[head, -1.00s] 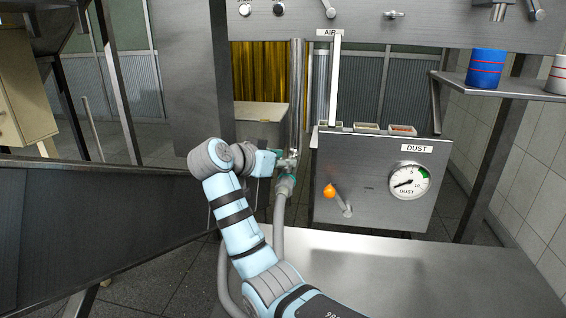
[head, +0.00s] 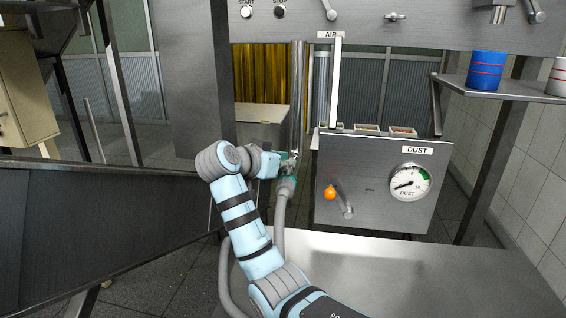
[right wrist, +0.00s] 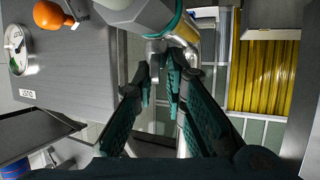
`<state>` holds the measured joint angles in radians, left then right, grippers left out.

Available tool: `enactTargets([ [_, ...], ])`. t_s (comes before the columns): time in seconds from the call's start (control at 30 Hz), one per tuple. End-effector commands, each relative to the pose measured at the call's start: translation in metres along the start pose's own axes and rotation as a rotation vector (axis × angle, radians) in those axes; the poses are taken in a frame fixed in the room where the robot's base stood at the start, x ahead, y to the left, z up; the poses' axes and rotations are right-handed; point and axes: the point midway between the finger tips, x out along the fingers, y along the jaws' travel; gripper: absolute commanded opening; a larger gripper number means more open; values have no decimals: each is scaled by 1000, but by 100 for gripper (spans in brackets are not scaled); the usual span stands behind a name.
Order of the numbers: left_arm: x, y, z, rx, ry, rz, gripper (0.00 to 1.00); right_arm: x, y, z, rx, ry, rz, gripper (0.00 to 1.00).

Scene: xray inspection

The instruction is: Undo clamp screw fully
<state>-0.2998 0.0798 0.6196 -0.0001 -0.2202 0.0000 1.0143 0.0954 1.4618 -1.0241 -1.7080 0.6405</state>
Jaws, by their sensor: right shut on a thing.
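The clamp sits where the grey hose (head: 281,212) meets the upright metal pipe (head: 298,95). My right gripper (head: 287,163) is at this joint in the head view, with its fingertips partly hidden. In the right wrist view, my gripper's dark teal fingers (right wrist: 160,75) are shut on the small metal clamp screw (right wrist: 154,48). The screw shows at the fingertips, just below the hose end with its teal ring (right wrist: 176,18). How far the screw is turned out cannot be told. My left gripper is not in view.
The dust box (head: 375,205) with its gauge (head: 410,182) and orange-knobbed lever (head: 330,193) stands right of the pipe. A bare metal table (head: 400,275) lies in front. A dark sloping panel (head: 100,235) is at the left. A blue cup (head: 486,71) stands on a shelf.

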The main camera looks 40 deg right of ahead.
Motion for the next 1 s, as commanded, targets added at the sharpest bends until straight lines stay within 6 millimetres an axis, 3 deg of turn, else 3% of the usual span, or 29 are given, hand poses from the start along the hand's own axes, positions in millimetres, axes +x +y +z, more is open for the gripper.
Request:
enactTargets([
  [0.37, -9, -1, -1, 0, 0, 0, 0, 1, 6, 0, -87, -1, -195, 0],
  [0.7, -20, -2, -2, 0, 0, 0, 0, 3, 11, -2, -213, 2, -486, 0],
  [1.0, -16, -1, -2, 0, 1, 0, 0, 7, 14, -1, -323, 3, -748, 0],
])
